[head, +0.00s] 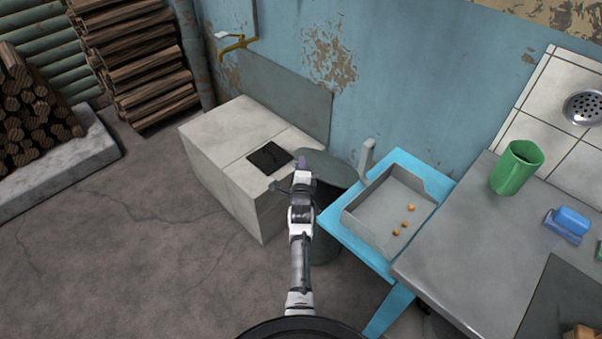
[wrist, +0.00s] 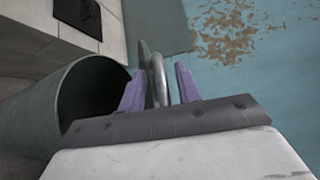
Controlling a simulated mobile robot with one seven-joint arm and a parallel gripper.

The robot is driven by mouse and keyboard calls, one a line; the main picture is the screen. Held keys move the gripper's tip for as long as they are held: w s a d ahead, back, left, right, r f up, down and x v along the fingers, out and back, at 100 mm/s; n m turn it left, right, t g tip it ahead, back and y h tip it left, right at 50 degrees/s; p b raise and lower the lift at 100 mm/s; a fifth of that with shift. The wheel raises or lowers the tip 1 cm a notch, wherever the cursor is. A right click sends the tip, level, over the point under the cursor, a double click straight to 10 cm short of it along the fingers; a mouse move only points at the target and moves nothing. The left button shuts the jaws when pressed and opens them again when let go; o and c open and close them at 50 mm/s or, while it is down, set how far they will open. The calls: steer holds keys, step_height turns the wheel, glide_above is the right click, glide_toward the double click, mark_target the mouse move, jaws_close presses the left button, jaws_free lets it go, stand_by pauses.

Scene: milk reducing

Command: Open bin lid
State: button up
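The bin is a dark grey-green cylinder (head: 326,240), partly hidden behind my arm in the head view. In the wrist view the bin (wrist: 30,110) shows at left with its dark mouth uncovered. Its round lid (head: 335,169) is raised off the mouth; the wrist view shows the lid (wrist: 143,62) nearly edge-on. A grey loop handle (wrist: 157,75) stands between the purple fingers of my gripper (wrist: 160,80). The fingers are spread, with a visible gap between the handle and the right finger. In the head view my gripper (head: 302,163) is at the lid's left edge.
A whitewashed stove (head: 235,170) with a black plate (head: 269,157) stands left of the bin. A blue table (head: 345,235) with a grey tray (head: 365,222) holding small orange pieces stands close at right. A counter (head: 470,255) is further right. Floor at left is clear.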

steer(key=s+r+b, duration=0.1)
steer(key=s+r, duration=0.1)
steer(key=s, duration=1.1)
steer(key=shift+s+b, duration=0.3)
